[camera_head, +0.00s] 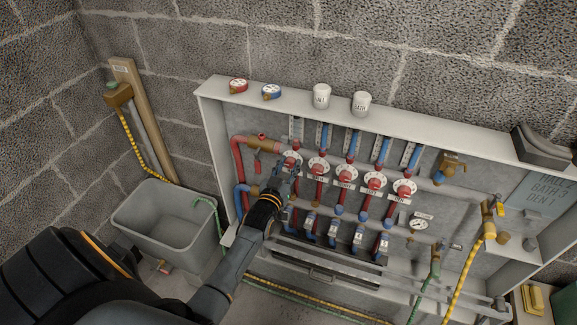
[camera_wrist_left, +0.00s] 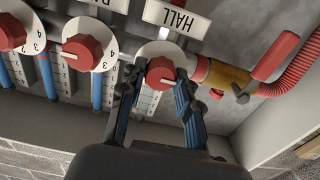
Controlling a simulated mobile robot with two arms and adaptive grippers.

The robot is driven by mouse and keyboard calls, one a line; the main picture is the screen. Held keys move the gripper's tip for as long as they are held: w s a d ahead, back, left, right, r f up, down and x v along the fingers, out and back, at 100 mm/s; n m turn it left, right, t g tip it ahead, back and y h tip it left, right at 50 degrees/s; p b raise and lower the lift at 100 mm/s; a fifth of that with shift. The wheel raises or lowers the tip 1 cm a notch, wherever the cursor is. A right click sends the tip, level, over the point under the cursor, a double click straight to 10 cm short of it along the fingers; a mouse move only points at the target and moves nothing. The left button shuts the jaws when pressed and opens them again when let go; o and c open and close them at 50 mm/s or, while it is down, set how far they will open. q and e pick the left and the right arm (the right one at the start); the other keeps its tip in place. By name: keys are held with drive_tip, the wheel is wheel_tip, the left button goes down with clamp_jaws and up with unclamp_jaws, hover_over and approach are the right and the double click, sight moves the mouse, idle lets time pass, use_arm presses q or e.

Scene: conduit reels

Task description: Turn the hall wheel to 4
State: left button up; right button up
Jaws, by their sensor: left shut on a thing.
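The hall wheel (camera_wrist_left: 160,72) is a red knob on a white dial (camera_wrist_left: 155,49) under a white tag reading HALL (camera_wrist_left: 172,17) in the left wrist view. A pale mark shows on the knob, but the dial's numbers are hidden or too small to read. In the head view the hall wheel (camera_head: 291,158) is the leftmost of the row of red wheels, partly covered by my gripper. My left gripper (camera_head: 291,171) has its two fingers on either side of the knob and is shut on it; the fingers also show in the wrist view (camera_wrist_left: 157,79). My right gripper is not in view.
Several similar red wheels (camera_head: 346,170) stand close to the right. A brass valve with a red lever (camera_wrist_left: 265,60) sits beside the hall wheel. The white cabinet (camera_head: 213,145) encloses the pipes, with cups (camera_head: 321,95) on top. A grey sink (camera_head: 160,195) stands left.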

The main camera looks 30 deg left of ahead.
use_arm(q)
drive_tip(key=shift+f, duration=0.15)
drive_tip(key=o, duration=1.2)
drive_tip(key=shift+c, duration=0.2)
drive_tip(key=shift+s, duration=0.15)
drive_tip(key=v, duration=1.1)
drive_tip(key=shift+s, duration=0.4)
